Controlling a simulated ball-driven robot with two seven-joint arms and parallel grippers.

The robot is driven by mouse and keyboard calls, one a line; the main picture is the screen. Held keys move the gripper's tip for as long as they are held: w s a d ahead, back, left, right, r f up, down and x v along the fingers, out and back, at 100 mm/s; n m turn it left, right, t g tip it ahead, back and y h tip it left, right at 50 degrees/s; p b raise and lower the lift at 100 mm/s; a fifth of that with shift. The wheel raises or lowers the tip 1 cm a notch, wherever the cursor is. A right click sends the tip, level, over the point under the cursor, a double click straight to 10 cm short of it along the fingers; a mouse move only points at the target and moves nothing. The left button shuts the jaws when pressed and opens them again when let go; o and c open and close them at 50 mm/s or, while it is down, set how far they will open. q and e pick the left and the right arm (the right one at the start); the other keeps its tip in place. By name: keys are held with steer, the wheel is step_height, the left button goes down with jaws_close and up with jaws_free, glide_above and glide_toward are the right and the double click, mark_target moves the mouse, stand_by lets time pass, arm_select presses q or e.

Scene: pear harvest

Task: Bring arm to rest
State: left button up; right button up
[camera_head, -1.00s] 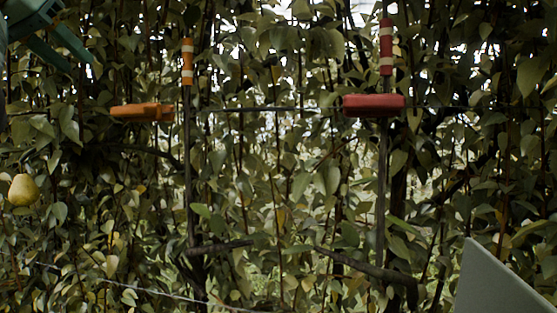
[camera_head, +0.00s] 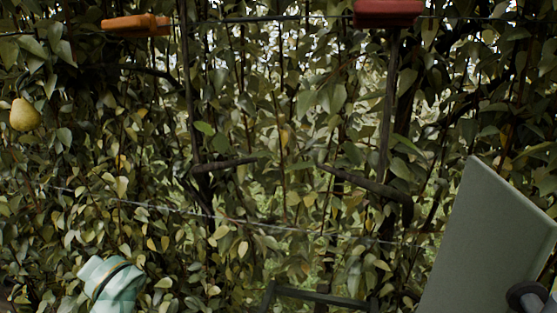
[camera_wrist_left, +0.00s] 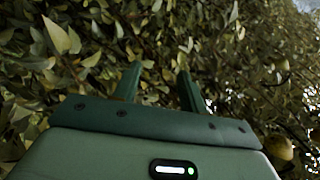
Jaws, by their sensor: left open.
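My left gripper (camera_wrist_left: 160,70) shows in the left wrist view, with its two dark green fingers apart and nothing between them. Leaves lie behind the fingers. A pale teal part of my left arm (camera_head: 112,285) shows at the lower left of the head view; the fingers are not clearly seen there. My right gripper is in neither view.
A yellow pear (camera_head: 25,115) hangs at the left. An orange holder (camera_head: 136,26) and a red holder (camera_head: 388,12) sit at the top. A grey panel (camera_head: 490,240) stands at the right. A dark bar frame (camera_head: 320,297) shows low. Leafy branches fill the background.

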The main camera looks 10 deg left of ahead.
arm_select(q)
steer(key=s+d+f+m+t+h, duration=0.1)
steer(key=s+d+f+m+h, duration=0.2)
steer(key=s+d+f, duration=0.45)
steer(key=s+d+f+m+h, duration=0.25)
steer(key=s+d+f, duration=0.25)
steer(key=s+d, duration=0.5)
steer(key=s+d+f+g+h+b, duration=0.15)
steer(key=f+b, duration=0.35)
steer(key=f, duration=0.9)
steer(key=s+d+f+g+b, duration=0.15)
steer(key=f+b, duration=0.25)
steer(key=f, duration=1)
steer(key=s+d+f+h+b, duration=0.1)
steer(key=s+f+b, duration=0.3)
steer(key=f, duration=1)
steer(key=s+f+n+g+b, duration=0.1)
steer(key=s+f+b, duration=0.4)
steer(key=s+f, duration=0.4)
steer(key=s+f+n+g+h+b, duration=0.1)
steer(key=s+f+b, duration=0.4)
steer(key=f, duration=0.9)
steer(key=s+g, duration=0.1)
steer(key=s, duration=0.2)
steer(key=shift+s+a+n+b, duration=0.3)
steer(key=shift+s+a+n, duration=0.05)
steer(key=shift+a, duration=0.05)
steer(key=shift+f, duration=0.1)
